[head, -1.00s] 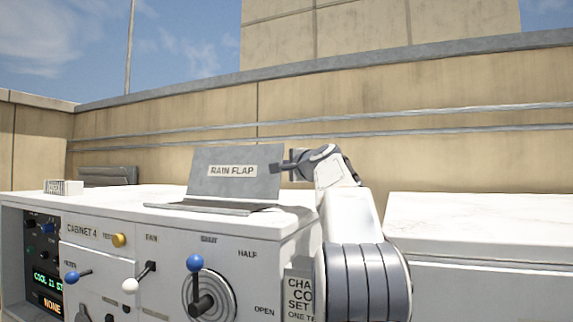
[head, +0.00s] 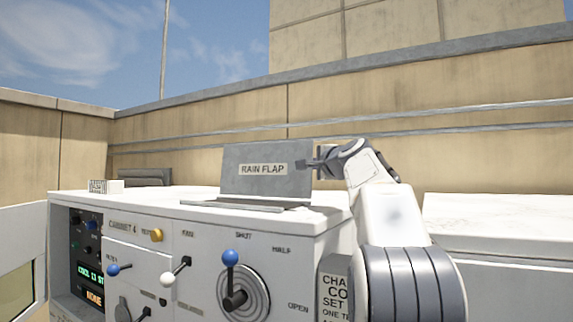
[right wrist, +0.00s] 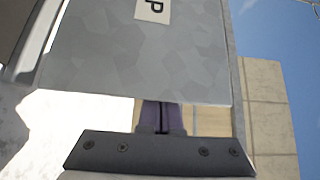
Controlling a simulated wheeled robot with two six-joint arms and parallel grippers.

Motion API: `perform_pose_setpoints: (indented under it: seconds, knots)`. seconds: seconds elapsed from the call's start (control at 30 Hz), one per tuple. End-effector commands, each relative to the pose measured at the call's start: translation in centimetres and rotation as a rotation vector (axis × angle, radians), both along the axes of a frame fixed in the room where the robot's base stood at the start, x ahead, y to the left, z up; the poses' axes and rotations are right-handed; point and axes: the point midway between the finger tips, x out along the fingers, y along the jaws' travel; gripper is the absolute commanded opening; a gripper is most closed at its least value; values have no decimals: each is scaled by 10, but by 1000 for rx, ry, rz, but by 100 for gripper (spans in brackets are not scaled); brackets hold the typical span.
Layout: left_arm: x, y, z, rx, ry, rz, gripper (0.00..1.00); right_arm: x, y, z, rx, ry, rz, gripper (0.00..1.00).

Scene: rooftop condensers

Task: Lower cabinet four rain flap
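The rain flap (head: 262,186) is a grey plate labelled RAIN FLAP, standing up, leaning slightly back, on top of cabinet 4 (head: 140,236). Its hinged grey base strip lies on the white top. My right gripper (head: 308,165) is at the flap's right edge, near its upper part. In the right wrist view the flap (right wrist: 150,60) fills the upper middle, and my right fingers (right wrist: 161,118) are close together, with their tips hidden behind the flap's edge. Whether they touch it is unclear. My left gripper is not in view.
The cabinet front has a round dial with a blue-knobbed lever (head: 231,257), a white-knobbed lever (head: 168,279) and a blue-knobbed lever (head: 112,269). A small pale block (head: 105,186) sits on the top at left. Another white cabinet (head: 500,222) stands at right, a parapet wall behind.

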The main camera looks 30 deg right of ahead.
Motion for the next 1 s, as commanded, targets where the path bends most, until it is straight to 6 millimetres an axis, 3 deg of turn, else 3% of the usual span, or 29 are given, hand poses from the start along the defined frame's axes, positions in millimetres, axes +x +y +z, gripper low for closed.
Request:
perform_pose_setpoints:
  seconds: [0.63,1.0]
  knots:
    - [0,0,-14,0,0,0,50,-15,30,-1,0,1,2,0]
    - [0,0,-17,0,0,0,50,-37,17,5,-1,0,-2,0]
